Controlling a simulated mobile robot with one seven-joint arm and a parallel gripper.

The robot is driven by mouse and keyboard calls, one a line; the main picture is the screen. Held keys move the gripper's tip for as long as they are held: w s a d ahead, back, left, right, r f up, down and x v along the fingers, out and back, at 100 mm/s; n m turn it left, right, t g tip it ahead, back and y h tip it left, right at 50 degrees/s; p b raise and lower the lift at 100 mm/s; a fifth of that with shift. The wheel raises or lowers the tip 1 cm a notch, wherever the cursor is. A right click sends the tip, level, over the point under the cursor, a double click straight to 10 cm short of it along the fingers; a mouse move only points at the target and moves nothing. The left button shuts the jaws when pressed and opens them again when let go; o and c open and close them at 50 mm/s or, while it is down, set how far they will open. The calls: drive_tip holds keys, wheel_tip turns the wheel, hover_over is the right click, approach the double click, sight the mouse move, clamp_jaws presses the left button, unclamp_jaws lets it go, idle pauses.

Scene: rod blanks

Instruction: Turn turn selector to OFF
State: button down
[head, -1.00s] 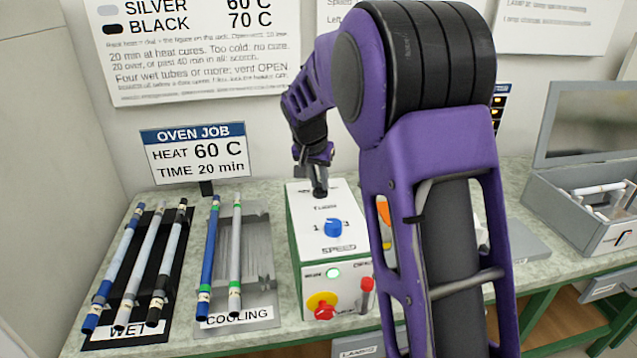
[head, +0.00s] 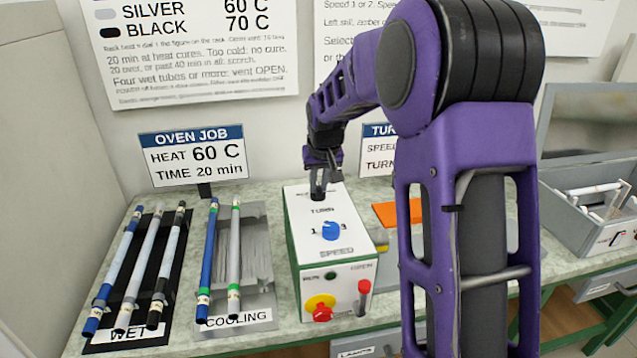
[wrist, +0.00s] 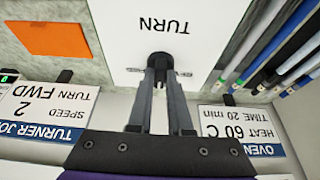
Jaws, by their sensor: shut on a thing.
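The turn selector is a dark knob (wrist: 160,57) on the white top of the control box (head: 306,202), by the word TURN. My gripper (head: 318,190) is at the back of that box top, and its fingers are closed around the knob. In the wrist view both fingers (wrist: 160,72) come together on the knob. The fingers cover most of it, so I cannot tell which position it points to. The small marks beside it are too small to read. A lamp (head: 330,275) on the box front is dark green.
A blue speed knob (head: 330,231), a red knob on a yellow plate (head: 322,308) and a red-tipped lever (head: 363,292) are on the box. Racks of rods marked WET (head: 110,338) and COOLING (head: 262,262) stand left. An orange sheet (head: 397,212) lies right, behind my arm.

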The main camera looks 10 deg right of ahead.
idle(0.3)
drive_tip(key=c, duration=0.8)
unclamp_jaws()
drive_tip(key=shift+c, duration=0.2)
drive_tip(key=shift+r, duration=0.15)
drive_tip(key=p+v, duration=0.1)
drive_tip(key=v, duration=1.6)
drive_tip(key=shift+s, duration=0.15)
